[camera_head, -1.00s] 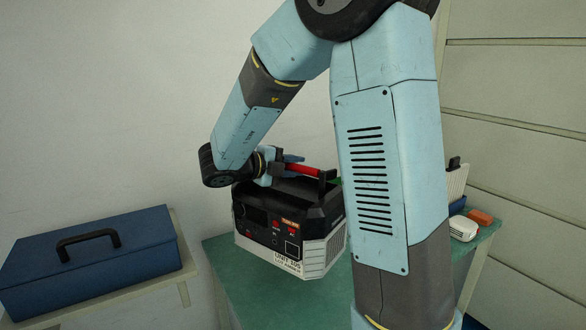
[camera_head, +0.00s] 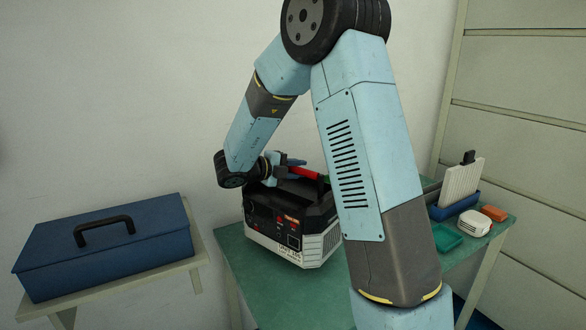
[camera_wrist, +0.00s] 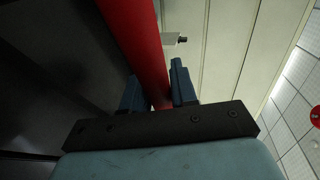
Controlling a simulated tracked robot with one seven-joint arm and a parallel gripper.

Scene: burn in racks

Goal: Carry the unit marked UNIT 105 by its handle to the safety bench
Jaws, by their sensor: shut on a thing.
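The unit (camera_head: 290,225) is a black and white box with a red handle (camera_head: 305,172) on top. Its front label reads roughly UNIT 105, small in the head view. My gripper (camera_head: 285,168) is shut on the red handle. In the wrist view the red handle (camera_wrist: 138,40) runs between the two blue fingers of my gripper (camera_wrist: 158,92). The unit is upright and sits over the green-topped bench (camera_head: 250,285); I cannot tell whether its underside touches the top. My arm hides part of the unit's right side and the bench behind it.
A blue toolbox (camera_head: 105,245) with a black handle stands on a pale table at the left. The bench's front left is clear.

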